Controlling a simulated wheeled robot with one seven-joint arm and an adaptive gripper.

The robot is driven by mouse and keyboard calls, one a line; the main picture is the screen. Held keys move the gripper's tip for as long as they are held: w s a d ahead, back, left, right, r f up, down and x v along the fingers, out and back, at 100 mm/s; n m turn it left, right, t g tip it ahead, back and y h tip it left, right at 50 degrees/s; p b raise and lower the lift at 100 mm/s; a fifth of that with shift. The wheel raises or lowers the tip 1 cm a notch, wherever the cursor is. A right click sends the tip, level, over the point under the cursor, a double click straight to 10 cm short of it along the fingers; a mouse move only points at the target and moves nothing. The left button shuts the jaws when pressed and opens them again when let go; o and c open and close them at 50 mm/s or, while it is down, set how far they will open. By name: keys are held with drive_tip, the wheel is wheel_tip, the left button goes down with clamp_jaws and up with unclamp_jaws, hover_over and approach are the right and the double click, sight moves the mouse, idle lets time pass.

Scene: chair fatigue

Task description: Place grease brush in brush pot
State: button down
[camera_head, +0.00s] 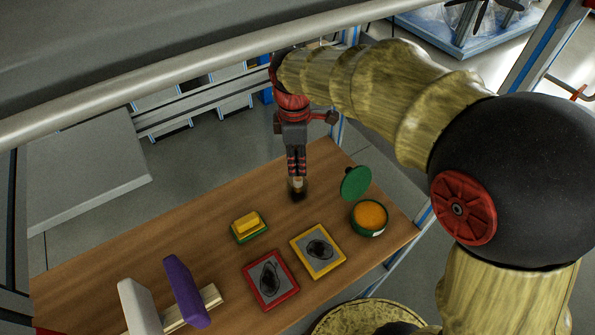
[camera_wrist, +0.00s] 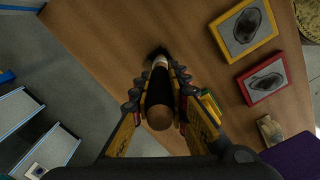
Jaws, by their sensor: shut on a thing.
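My gripper (camera_head: 297,172) points down over the wooden table, towards its back edge. It is shut on the grease brush (camera_wrist: 159,98), whose dark handle with a round wooden end shows between the fingers in the wrist view. A pale band (camera_head: 297,183) of the brush shows below the fingers, with a dark part (camera_head: 299,194) under it at the table top. I cannot tell whether this dark part is bristles or a small dark pot around them. No other brush pot is clearly seen. A round green tin (camera_head: 370,218) with orange grease stands to the right.
A green disc (camera_head: 355,183), perhaps a lid, is behind the tin. A yellow block on a green base (camera_head: 248,226), a yellow-framed plate (camera_head: 318,250) and a red-framed plate (camera_head: 270,279) lie in front. Purple (camera_head: 187,292) and white (camera_head: 139,307) panels stand front left. Rails surround the table.

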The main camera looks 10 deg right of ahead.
wheel_tip(320, 180, down, 3)
drive_tip(key=shift+b, duration=0.3)
drive_tip(key=c, duration=1.8)
unclamp_jaws()
drive_tip(key=shift+o, duration=0.4)
drive_tip(key=shift+r, duration=0.1)
drive_tip(key=r+p, duration=0.1)
drive_tip(key=r, duration=0.5)
drive_tip(key=r+p, duration=0.2)
drive_tip(key=r, duration=0.4)
drive_tip(key=shift+a, duration=0.2)
drive_tip(key=shift+f, duration=0.1)
